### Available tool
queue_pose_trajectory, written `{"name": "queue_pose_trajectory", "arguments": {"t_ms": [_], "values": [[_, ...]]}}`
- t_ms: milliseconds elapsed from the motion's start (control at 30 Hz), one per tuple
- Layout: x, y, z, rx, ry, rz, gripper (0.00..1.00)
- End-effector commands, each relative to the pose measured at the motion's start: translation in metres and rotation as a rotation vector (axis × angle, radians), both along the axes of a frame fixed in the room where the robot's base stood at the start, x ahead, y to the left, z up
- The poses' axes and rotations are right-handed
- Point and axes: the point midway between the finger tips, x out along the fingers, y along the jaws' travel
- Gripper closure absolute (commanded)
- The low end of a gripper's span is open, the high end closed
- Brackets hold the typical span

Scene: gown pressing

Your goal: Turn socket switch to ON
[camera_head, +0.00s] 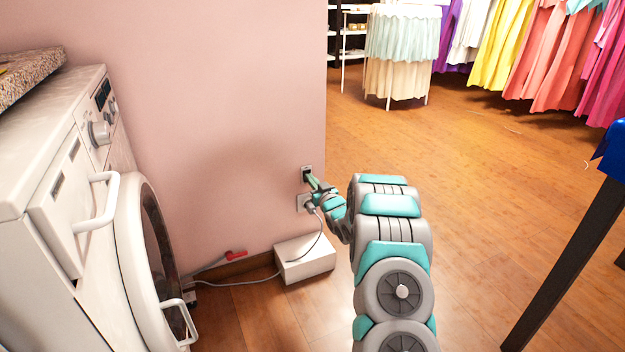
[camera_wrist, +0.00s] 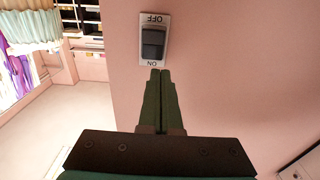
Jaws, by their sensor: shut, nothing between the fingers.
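The socket switch (camera_wrist: 153,42) is a dark rocker in a white plate on the pink wall. In the wrist view its OFF label is at the top and its ON label at the bottom, both upside down. I cannot tell which way the rocker is tipped. The switch also shows in the head view (camera_head: 306,169), near the wall's right edge. My gripper (camera_wrist: 160,72) has its two green fingers shut together, empty, with the tips just at the ON end of the plate. It also shows in the head view (camera_head: 311,180). I cannot tell whether the tips touch the switch.
Below the switch is a white socket (camera_head: 302,203) with a plug and grey cable. A white box (camera_head: 305,262) lies on the floor underneath. A white washing machine (camera_head: 60,190) stands at left. A dark table leg (camera_head: 560,265) is at right. The wooden floor between is open.

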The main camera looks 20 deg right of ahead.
Motion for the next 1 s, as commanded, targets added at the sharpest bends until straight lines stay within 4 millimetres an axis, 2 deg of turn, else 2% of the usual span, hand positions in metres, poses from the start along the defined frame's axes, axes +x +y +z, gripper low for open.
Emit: {"name": "queue_pose_trajectory", "arguments": {"t_ms": [533,733,1000], "values": [[-0.085,-0.005,-0.006,0.005,0.012,-0.003,1.0],[-0.099,-0.005,-0.005,0.004,0.011,-0.002,1.0],[-0.102,-0.005,-0.006,0.004,0.011,-0.002,1.0]]}}
